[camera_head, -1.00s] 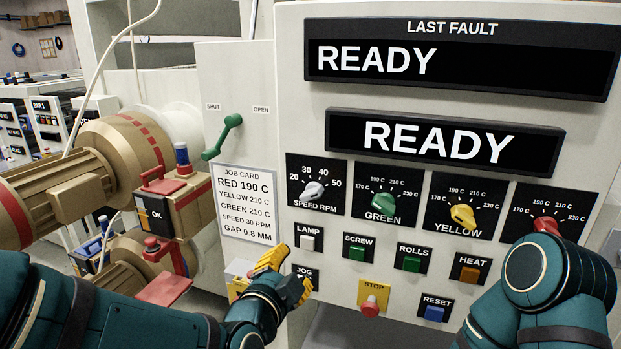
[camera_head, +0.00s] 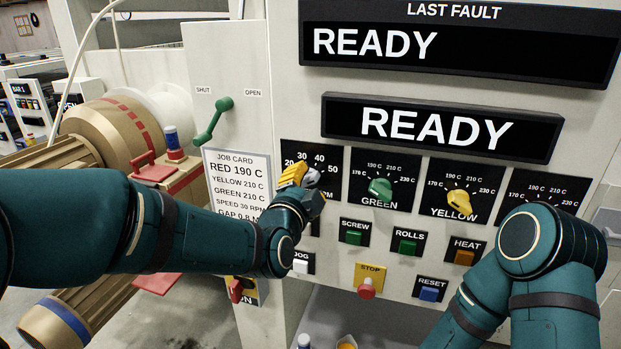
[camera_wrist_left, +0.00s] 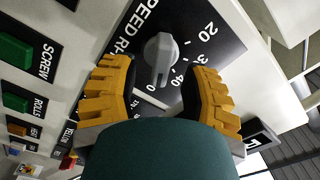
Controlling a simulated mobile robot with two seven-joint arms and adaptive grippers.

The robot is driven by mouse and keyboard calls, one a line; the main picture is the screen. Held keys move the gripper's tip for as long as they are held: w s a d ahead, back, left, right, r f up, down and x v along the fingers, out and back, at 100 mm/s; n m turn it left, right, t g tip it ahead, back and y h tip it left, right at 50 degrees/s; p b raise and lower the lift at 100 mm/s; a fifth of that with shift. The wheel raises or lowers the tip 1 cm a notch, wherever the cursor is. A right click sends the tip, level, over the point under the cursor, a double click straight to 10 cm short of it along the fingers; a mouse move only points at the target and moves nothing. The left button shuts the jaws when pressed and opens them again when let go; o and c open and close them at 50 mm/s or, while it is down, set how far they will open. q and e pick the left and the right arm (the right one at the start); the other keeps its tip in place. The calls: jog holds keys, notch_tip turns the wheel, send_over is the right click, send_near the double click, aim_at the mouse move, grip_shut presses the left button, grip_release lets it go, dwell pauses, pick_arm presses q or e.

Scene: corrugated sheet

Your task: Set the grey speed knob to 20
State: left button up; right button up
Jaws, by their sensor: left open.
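The grey speed knob (camera_wrist_left: 160,55) is on the black SPEED RPM dial (camera_wrist_left: 205,45), marked 20 to 50. In the left wrist view its narrow end appears turned toward the 40–50 side. My left gripper (camera_wrist_left: 157,70) is open, with one yellow finger on each side of the knob; I cannot tell whether either touches it. In the head view the left gripper (camera_head: 300,175) covers much of the dial, and a bit of the grey knob shows beside the fingers. My right gripper is out of view.
The green knob (camera_head: 380,188) and yellow knob (camera_head: 459,201) sit to the right. Below are the SCREW (camera_head: 354,237), ROLLS (camera_head: 408,246) and STOP (camera_head: 367,289) buttons. My right arm covers the panel's lower right. The job card (camera_head: 236,172) reads speed 30 RPM.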

pick_arm(q)
jog(key=shift+x, duration=1.25)
jog(key=shift+c, duration=0.3)
grip_shut()
